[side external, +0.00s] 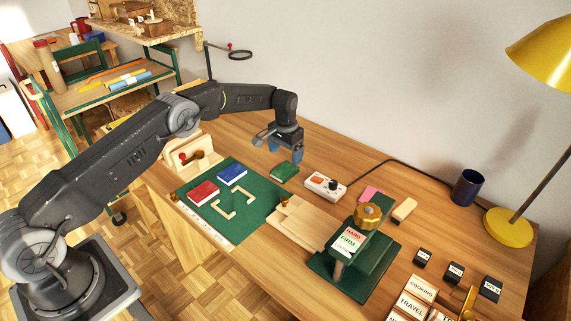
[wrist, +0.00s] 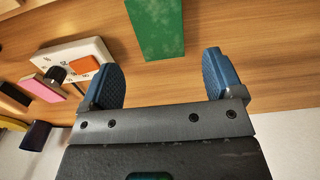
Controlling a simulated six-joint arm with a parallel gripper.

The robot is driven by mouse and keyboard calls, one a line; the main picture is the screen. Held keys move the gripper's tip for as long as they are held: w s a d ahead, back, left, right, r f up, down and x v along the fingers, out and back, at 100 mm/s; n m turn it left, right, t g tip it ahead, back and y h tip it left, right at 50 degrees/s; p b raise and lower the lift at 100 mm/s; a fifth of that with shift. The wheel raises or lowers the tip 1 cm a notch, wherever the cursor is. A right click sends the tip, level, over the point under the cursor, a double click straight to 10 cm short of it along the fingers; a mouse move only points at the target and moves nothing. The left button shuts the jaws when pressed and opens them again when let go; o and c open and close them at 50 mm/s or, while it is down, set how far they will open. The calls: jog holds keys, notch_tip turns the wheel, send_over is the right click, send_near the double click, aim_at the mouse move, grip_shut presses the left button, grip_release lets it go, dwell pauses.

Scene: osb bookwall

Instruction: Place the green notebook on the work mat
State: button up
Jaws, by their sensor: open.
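The green notebook (side external: 284,172) lies on the wooden table just past the back right edge of the work mat. The dark green work mat (side external: 212,222) carries a red notebook (side external: 203,194), a blue notebook (side external: 232,174) and pale corner brackets around a bare patch. My gripper (side external: 286,152) is open and empty, above and behind the green notebook. In the wrist view, the green notebook (wrist: 156,25) shows at the top, ahead of the spread blue fingertips (wrist: 160,78) and apart from them. Its far end is cut off by the frame.
A white control box (side external: 324,187) with a knob and cable is right of the green notebook. A wooden board (side external: 302,222) and a green press (side external: 350,255) stand right of the mat. A wooden holder (side external: 195,155) is at the back left. A yellow lamp (side external: 508,228) is far right.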

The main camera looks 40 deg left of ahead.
notch_tip(320, 180, up, 6)
notch_tip(320, 180, up, 7)
send_over(286, 170)
jog(key=s, duration=0.2)
jog(key=s+d+r+t, duration=0.35)
jog(key=s+r, duration=0.85)
jog(key=r, duration=0.4)
jog(key=s+d+f+t, duration=0.1)
jog(key=s+d+t, duration=0.1)
jog(key=s, duration=2.5)
jog(key=shift+s+d, duration=0.15)
jog(key=shift+d, duration=0.35)
jog(key=shift+o, duration=0.5)
jog(key=shift+s+f, duration=0.35)
jog(key=shift+f, duration=0.05)
